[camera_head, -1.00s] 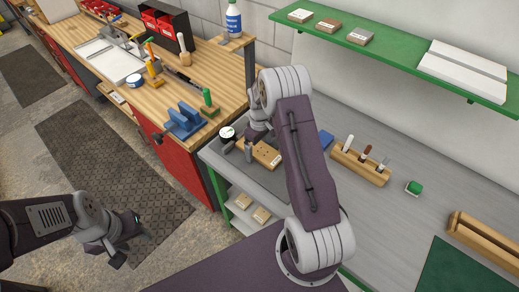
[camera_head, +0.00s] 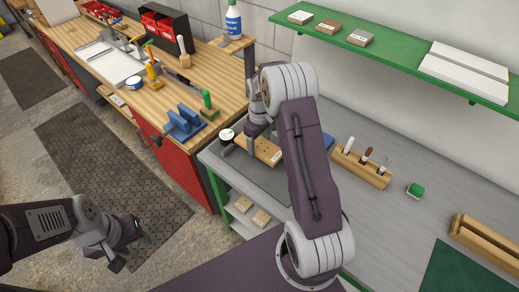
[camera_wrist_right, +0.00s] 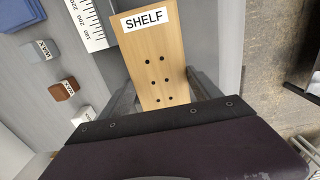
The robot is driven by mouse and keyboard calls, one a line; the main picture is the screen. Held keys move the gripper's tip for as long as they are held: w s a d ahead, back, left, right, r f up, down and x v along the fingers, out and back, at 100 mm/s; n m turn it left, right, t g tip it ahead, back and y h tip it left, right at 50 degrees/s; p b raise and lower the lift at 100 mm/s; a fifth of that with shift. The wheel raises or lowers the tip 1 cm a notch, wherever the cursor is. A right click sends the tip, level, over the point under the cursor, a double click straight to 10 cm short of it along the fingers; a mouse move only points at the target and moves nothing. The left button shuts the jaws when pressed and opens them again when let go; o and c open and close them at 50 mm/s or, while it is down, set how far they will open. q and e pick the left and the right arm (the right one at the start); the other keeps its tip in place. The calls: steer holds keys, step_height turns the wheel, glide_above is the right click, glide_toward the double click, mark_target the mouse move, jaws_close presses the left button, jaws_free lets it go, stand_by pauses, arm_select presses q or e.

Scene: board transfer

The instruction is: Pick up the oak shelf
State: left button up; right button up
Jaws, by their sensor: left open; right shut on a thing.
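The oak shelf (camera_head: 266,151) is a light wooden board with dark holes, over the grey bench on the right. In the right wrist view the oak shelf (camera_wrist_right: 152,55) bears a white "SHELF" label, and its near end lies between the two fingers. My right gripper (camera_head: 252,146) is shut on it, and my right arm hides part of the board. Whether the board touches the bench is hard to tell. My left gripper (camera_head: 124,254) is open and empty over the floor at lower left.
A round dial gauge (camera_head: 227,134) stands left of the board. A wooden marker rack (camera_head: 361,168) and a green block (camera_head: 414,190) are to the right. A blue vise (camera_head: 180,122) sits on the workbench corner. Wax blocks (camera_wrist_right: 61,90) show in the right wrist view.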

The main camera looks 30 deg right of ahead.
steer(key=s+d+r+b, duration=0.2)
steer(key=s+d+r, duration=0.2)
steer(key=s+r, duration=0.3)
steer(key=shift+s, duration=1.95)
steer(key=shift+d, duration=0.1)
